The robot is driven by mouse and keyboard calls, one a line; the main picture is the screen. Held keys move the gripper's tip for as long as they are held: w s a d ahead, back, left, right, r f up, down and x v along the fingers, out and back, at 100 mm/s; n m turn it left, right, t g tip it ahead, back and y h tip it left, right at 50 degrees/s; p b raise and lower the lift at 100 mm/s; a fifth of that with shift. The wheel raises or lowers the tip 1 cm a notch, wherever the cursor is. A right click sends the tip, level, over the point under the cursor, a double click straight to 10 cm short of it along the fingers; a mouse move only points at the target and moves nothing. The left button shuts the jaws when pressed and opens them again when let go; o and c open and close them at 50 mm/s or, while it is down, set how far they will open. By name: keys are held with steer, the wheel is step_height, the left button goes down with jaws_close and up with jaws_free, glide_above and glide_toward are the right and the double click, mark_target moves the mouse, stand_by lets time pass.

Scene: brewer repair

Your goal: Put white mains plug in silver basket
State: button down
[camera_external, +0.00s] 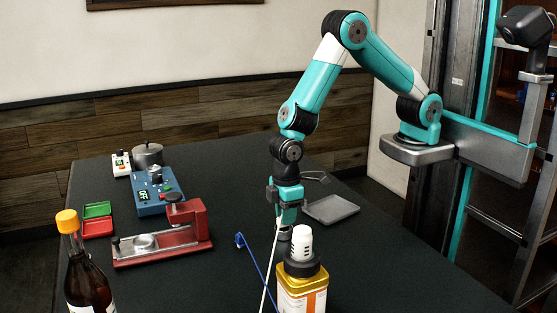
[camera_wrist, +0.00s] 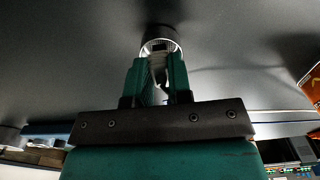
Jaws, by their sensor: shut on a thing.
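My gripper (camera_external: 284,214) points down near the middle of the dark table. In the wrist view its green fingers (camera_wrist: 159,72) are closed on a small whitish thing, which I take to be the white mains plug (camera_wrist: 157,66); the fingers hide most of it. The silver basket (camera_wrist: 161,45) shows just beyond the fingertips as a round, bright, perforated rim. In the outside view a small grey cylinder (camera_external: 284,234), probably this basket, stands right below my gripper. I cannot tell whether the plug is inside its rim or above it.
A yellow tin (camera_external: 302,293) with a black top and white perforated piece (camera_external: 302,242) stands close in front. A thin white line and blue cable (camera_external: 251,255) lie left of it. A grey tray (camera_external: 331,209) is behind right; a red press (camera_external: 165,240) and bottle (camera_external: 88,270) are left.

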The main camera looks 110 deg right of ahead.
steer(key=c, duration=1)
jaws_free()
steer(key=shift+o, duration=0.2)
step_height(320, 180, up, 7)
steer(key=p, duration=0.5)
steer(key=shift+r, duration=0.15)
